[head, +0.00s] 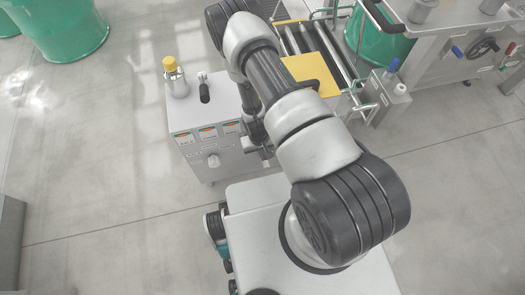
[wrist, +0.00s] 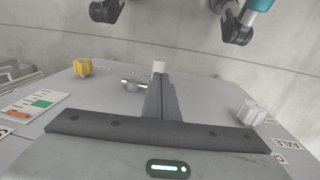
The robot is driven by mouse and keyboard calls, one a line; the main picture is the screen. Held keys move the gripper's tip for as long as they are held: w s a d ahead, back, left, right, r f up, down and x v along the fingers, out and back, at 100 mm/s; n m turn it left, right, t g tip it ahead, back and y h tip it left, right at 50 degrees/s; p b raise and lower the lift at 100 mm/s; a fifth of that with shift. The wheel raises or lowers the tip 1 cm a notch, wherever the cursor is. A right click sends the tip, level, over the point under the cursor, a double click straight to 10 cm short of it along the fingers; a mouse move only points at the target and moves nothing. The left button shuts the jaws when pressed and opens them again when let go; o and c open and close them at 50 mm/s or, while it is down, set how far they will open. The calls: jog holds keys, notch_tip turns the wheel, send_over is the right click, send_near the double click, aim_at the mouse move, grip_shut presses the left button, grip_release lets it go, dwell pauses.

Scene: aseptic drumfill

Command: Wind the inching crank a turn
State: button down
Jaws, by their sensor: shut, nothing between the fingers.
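The grey cabinet (head: 200,130) stands left of my arm in the head view. A small metal hub (wrist: 132,84), which looks like the inching crank's, sits near the panel's middle. A pale grip-like piece (wrist: 159,66) shows just beyond my fingertips; its link to the hub is hard to make out. My gripper (wrist: 163,76) is shut and empty, with its fingers just right of the hub. Contact cannot be told. In the head view my arm largely hides the gripper and crank.
A roller conveyor (head: 300,40) lies behind.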

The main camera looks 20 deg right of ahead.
aim_at(265, 166)
jog(key=f, duration=0.2)
jog(key=f+b, duration=0.1)
jog(key=f, duration=0.4)
jog(key=shift+d+f, duration=0.35)
jog(key=shift+f, duration=0.05)
jog(key=shift+b, duration=0.35)
jog(key=shift+a+f+h+b, duration=0.2)
jog(key=shift+f+h+b, duration=0.1)
jog(key=shift+f+b, duration=0.25)
jog(key=shift+a+h+b, duration=0.15)
jog(key=shift+h+b, duration=0.15)
jog(key=shift+b, duration=0.25)
jog(key=shift+w+r, duration=0.1)
jog(key=shift+r, duration=0.1)
